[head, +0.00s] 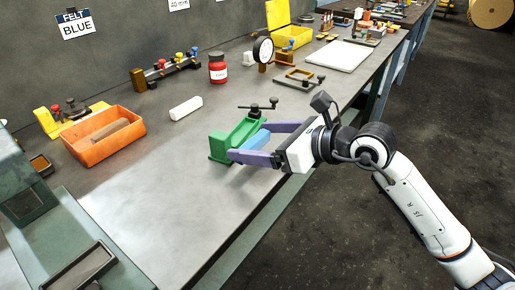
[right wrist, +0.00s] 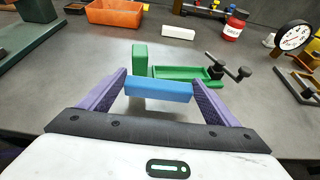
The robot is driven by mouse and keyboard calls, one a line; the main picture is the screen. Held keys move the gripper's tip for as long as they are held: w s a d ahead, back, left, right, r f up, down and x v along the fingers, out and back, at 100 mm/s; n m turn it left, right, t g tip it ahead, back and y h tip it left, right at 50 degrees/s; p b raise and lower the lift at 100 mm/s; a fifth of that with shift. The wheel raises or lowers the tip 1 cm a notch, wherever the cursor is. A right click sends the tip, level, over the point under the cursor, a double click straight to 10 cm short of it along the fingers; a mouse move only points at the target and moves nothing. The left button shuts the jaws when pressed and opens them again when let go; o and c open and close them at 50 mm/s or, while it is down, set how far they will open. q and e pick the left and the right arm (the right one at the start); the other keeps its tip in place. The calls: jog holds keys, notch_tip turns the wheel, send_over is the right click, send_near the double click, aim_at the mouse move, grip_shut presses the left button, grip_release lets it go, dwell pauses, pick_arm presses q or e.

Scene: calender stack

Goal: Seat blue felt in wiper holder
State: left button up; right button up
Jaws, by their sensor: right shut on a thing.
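The blue felt (right wrist: 158,89) is a light blue block held crosswise between the purple fingers of my right gripper (right wrist: 160,92). In the head view the felt (head: 253,141) shows partly behind the fingers of my right gripper (head: 254,142). The green wiper holder (head: 237,136) stands on the bench just beyond the felt. In the right wrist view the holder (right wrist: 185,72) has a tall end block on the left and a low channel running right to a dark clamp screw. I cannot tell whether the felt touches the holder. My left gripper is not in view.
An orange tray (head: 103,138) with a brown block lies to the left. The bench front left of the holder is clear.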

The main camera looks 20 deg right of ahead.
jog(key=shift+f, duration=1.15)
jog(key=shift+f+b, duration=0.25)
jog(key=shift+b, duration=0.05)
jog(key=o, duration=1)
jog(key=shift+r, duration=0.1)
